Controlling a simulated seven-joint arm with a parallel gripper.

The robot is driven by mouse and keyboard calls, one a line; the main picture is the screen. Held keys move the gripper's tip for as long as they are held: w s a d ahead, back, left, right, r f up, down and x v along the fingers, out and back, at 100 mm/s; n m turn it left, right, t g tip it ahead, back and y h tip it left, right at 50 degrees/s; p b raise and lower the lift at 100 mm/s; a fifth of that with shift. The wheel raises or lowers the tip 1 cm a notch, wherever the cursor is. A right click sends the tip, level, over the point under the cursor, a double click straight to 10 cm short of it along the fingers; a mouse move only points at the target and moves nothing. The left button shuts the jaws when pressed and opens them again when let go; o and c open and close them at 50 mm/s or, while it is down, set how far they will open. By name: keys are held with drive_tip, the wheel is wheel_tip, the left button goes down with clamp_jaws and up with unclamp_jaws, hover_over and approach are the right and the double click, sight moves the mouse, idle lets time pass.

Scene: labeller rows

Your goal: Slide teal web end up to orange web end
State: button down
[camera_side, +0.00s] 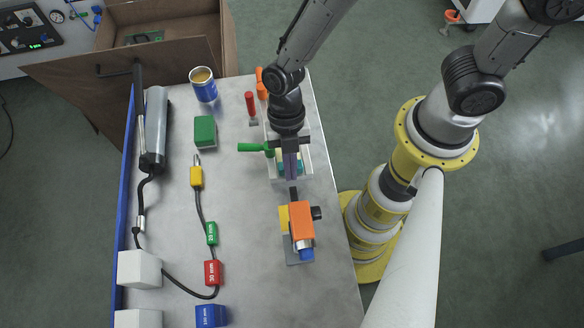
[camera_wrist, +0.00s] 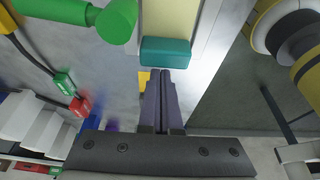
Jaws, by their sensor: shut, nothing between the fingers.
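The teal web end (camera_wrist: 165,52) is a teal block at the near end of a cream strip (camera_wrist: 170,18) in the wrist view. In the side view, only bits of teal show beside my fingers, over a pale fixture (camera_side: 305,157). My gripper (camera_side: 291,178) is shut and points down at the fixture. In the wrist view, the closed fingertips of my gripper (camera_wrist: 163,71) are right at the teal block's near edge; I cannot tell whether they touch. I cannot make out the orange web end in either view; my wrist covers much of the fixture.
A green handle (camera_side: 250,147) sticks out left of the fixture; it also shows in the wrist view (camera_wrist: 117,21). An orange and yellow device (camera_side: 301,220) stands just in front.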

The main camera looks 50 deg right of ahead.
drive_tip(key=shift+d, duration=0.1)
drive_tip(key=shift+w+d, duration=1.65)
drive_tip(key=shift+w, duration=0.05)
drive_tip(key=shift+s+a, duration=0.1)
